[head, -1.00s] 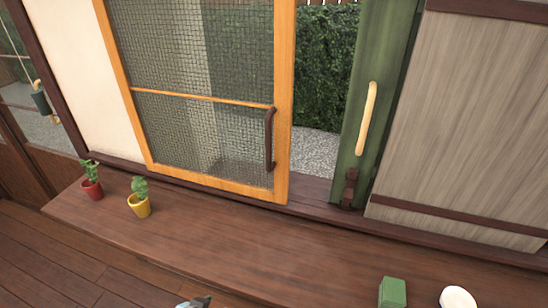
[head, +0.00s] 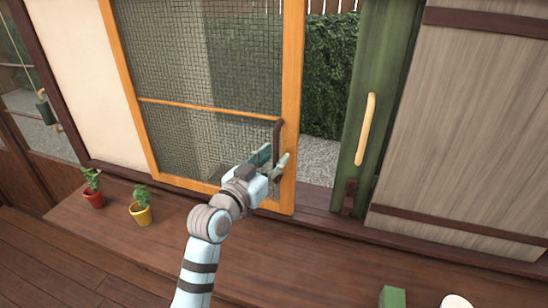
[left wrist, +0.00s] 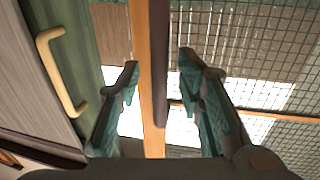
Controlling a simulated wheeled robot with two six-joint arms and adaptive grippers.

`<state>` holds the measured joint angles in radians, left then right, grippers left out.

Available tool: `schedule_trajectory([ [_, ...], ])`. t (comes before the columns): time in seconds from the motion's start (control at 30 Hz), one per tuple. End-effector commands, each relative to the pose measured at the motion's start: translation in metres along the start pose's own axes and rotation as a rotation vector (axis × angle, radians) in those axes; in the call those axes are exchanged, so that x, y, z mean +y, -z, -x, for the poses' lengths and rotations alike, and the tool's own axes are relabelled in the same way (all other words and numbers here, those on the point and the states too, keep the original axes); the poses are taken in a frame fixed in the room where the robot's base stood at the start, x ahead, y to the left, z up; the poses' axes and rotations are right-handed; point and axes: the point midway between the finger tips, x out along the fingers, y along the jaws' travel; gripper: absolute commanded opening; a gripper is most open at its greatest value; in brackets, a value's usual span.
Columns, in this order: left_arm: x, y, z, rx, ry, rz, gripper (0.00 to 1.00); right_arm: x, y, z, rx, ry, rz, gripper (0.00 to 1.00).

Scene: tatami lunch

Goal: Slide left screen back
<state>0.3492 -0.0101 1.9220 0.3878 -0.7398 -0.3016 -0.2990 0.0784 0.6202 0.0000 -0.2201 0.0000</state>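The left screen is a mesh panel (head: 190,60) in an orange wood frame (head: 291,60), with a dark brown vertical handle (head: 278,130) near its right edge. A gap beside it shows the garden. My left gripper (head: 274,158) is at the lower part of this handle, partly covering it. In the left wrist view the gripper (left wrist: 160,60) is open, with the dark handle (left wrist: 159,60) running between its two teal fingers. Space shows between the handle and each finger. The right gripper is not in view.
A green door post (head: 385,80) with a pale handle (head: 366,130) stands right of the gap. A red pot (head: 93,199) and a yellow pot (head: 141,213) stand on the ledge at left. A green block (head: 392,297) and white object (head: 456,301) are at the front right.

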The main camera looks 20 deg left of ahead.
Motion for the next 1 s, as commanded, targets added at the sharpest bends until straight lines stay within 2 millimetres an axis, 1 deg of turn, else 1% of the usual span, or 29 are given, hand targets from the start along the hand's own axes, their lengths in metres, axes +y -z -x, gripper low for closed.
schedule_trajectory([
  [0.03,0.0001,0.0001,-0.0052,0.001,0.000,0.001,0.33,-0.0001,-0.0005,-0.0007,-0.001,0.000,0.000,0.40],
  [0.13,-0.0003,0.0000,-0.0116,-0.001,0.001,-0.001,0.33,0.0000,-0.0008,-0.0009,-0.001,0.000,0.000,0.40],
  [0.4,-0.0008,-0.0003,-0.0135,-0.001,0.002,-0.001,0.33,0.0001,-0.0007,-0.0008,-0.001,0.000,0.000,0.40],
  [0.47,-0.0007,-0.0003,-0.0134,-0.001,0.002,-0.001,0.25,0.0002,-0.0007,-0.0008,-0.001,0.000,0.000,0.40],
  [0.6,-0.0006,-0.0003,-0.0133,-0.001,0.001,-0.001,0.03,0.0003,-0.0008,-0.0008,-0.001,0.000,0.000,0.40],
  [0.63,-0.0006,-0.0003,-0.0133,-0.001,0.002,-0.001,0.00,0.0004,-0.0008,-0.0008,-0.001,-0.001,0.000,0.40],
  [1.0,-0.0014,-0.0007,-0.0135,-0.002,-0.001,-0.001,0.00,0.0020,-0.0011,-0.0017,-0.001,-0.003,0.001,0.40],
])
